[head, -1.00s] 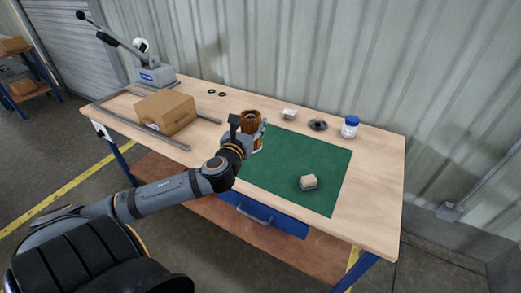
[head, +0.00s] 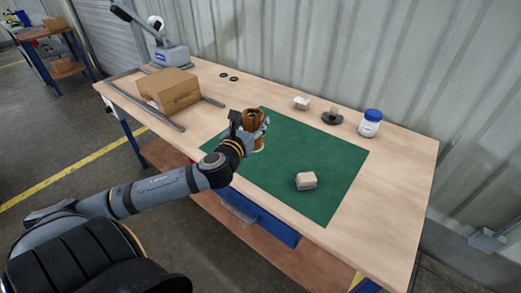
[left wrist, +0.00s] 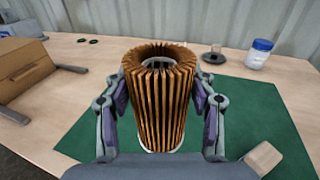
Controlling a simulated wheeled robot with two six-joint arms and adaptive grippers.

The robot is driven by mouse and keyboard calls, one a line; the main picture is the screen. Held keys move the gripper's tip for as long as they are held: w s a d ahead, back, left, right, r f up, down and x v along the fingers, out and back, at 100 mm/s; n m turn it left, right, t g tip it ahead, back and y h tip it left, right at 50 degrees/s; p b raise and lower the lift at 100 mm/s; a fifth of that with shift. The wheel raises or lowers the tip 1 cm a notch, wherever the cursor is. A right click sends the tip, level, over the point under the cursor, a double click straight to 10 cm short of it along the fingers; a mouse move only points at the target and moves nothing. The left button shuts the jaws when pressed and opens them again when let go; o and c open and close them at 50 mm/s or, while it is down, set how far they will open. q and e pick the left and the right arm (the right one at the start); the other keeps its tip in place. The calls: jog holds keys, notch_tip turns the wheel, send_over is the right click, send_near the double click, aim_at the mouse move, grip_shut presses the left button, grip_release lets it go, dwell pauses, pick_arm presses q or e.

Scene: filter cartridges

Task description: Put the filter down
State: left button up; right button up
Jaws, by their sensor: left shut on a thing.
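The filter (head: 253,122) is an upright brown pleated cylinder with an open top and a pale rim at its foot. It fills the middle of the left wrist view (left wrist: 158,100). My left gripper (head: 250,130) is shut on it, with one finger on each side of the pleats, as the left wrist view shows (left wrist: 160,110). The filter is over the left part of the green mat (head: 300,206). I cannot tell whether its foot touches the mat. My right gripper is not in view.
A beige block (head: 306,181) lies on the mat's front right. Behind the mat are a small white item (head: 301,103), a dark dish (head: 332,118) and a blue-lidded jar (head: 369,124). A cardboard box (head: 168,90) stands left between metal rails. The table's right end is clear.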

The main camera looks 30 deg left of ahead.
pick_arm(q)
jog(key=w+f, duration=0.2)
jog(key=f, duration=0.1)
jog(key=w+a+f+b, duration=0.1)
jog(key=w+f, duration=0.1)
jog(key=f, duration=0.1)
jog(key=w+f+b, duration=0.1)
jog(key=w+f, duration=0.1)
jog(key=f, duration=0.1)
jog(key=shift+w+a+f, duration=0.2)
jog(key=shift+a+f, duration=0.15)
jog(key=o, duration=1.3)
jog(key=shift+f, duration=0.1)
